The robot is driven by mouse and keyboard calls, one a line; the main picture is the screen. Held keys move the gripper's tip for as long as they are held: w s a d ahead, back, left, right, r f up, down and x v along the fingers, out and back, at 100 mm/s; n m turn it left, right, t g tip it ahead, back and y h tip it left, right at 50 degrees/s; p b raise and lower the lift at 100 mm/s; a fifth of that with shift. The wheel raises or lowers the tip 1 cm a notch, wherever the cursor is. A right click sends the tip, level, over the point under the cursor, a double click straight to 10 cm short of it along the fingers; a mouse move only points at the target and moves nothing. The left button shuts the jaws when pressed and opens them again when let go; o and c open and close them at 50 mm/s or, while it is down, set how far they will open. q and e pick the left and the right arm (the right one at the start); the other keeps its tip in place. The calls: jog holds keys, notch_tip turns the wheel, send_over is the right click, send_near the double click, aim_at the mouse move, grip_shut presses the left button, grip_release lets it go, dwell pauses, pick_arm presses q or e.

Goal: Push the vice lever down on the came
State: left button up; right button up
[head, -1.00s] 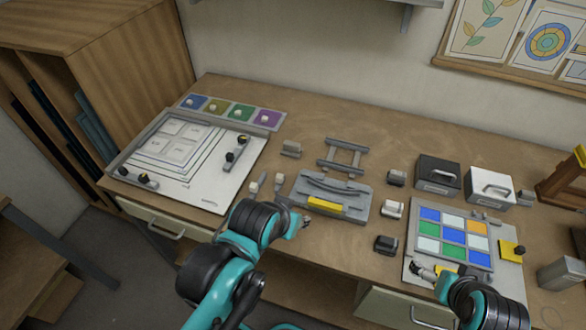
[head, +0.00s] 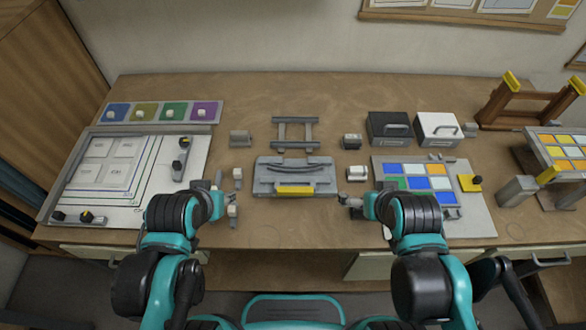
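The grey vice (head: 264,178) sits at the middle of the bench, with a yellow lever bar (head: 295,190) along its front edge. A dark curved strip lies across the vice's top; I cannot tell whether it is the came. My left gripper (head: 218,188) is left of the vice, apart from it, beside small pale-topped tools (head: 237,176). My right gripper (head: 346,201) is just right of the vice's front corner, below a white-topped block (head: 357,173). Neither gripper touches the lever. Both sets of fingers are too small to read.
A grey rack (head: 295,120) stands behind the vice. A coloured glass panel on a board (head: 476,217) lies right, and a white pattern board (head: 124,215) left. Black (head: 389,130) and white (head: 438,130) boxes stand at the back right. The bench's front edge is close to both grippers.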

aim_at(295, 189)
jog(key=c, duration=0.3)
jog(key=shift+w+a+r, duration=0.1)
jog(key=shift+r, duration=0.2)
jog(key=c, duration=0.5)
jog(key=shift+g+y, duration=0.3)
jog(key=shift+g, duration=0.5)
jog(key=a+r+p, duration=0.1)
jog(key=w+a+r+p, duration=0.1)
jog(key=r+p, duration=0.1)
jog(key=w+a+r+p, duration=0.1)
jog(key=r+p, duration=0.1)
jog(key=shift+w+r, duration=0.1)
jog(key=shift+w, duration=0.1)
grip_shut()
jog(key=w+a+r+g+p, duration=0.3)
jog(key=a+r+p, duration=0.1)
jog(key=a+p, duration=0.25)
jog(key=w+a+r+g+p, duration=0.3)
jog(key=w+a+p, duration=0.15)
jog(key=a, duration=0.35)
jog(key=s+f, duration=0.5)
jog(key=f, duration=0.6)
jog(key=shift+s+b, duration=0.2)
jog(key=shift+b, duration=0.1)
